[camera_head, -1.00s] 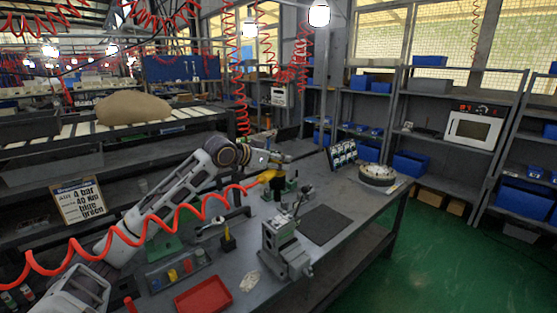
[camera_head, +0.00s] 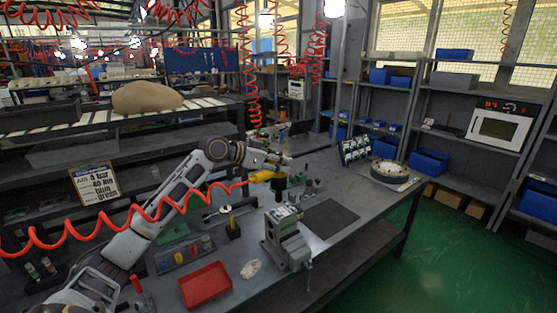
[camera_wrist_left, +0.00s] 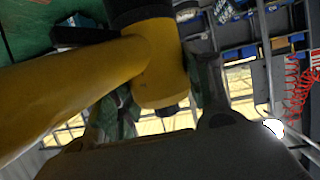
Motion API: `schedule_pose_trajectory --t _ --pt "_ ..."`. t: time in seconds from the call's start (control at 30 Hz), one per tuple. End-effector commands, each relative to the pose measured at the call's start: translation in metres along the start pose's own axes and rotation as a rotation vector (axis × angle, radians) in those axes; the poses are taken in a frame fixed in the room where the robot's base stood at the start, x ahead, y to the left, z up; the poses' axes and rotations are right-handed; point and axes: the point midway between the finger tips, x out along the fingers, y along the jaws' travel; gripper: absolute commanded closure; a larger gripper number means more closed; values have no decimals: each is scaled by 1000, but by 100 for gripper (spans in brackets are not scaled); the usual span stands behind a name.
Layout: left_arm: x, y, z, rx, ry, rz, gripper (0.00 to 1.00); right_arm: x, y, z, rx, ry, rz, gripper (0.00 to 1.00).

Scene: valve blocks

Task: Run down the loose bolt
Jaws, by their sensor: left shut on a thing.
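My left gripper (camera_head: 277,168) is shut on the yellow power tool (camera_head: 262,176), above the far part of the workbench. In the left wrist view the yellow tool (camera_wrist_left: 158,72) fills the space between the dark fingers, its black end at the top. A red coiled hose (camera_head: 160,212) runs to the tool in the head view. A grey block (camera_head: 285,212) sits on top of a grey vise-like fixture (camera_head: 288,243) near the bench's front edge. The tool is behind this block and apart from it. The loose bolt is too small to make out. My right gripper is not in view.
A red tray (camera_head: 205,285), a pale crumpled cloth (camera_head: 251,269) and a rack of coloured pieces (camera_head: 184,254) lie in front. A dark mat (camera_head: 330,217) lies right of the fixture. A round metal part (camera_head: 389,171) stands at the bench's far right end.

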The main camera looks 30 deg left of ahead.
Motion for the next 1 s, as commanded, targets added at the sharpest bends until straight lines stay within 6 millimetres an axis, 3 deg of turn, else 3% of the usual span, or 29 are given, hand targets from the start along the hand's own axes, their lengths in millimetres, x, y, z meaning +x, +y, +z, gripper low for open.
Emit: schedule_pose_trajectory --t 0.83,1.0 --pt "-2 0 -4 14 7 23 89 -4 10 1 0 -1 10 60" --pt "1 0 5 13 6 23 89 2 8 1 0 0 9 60"
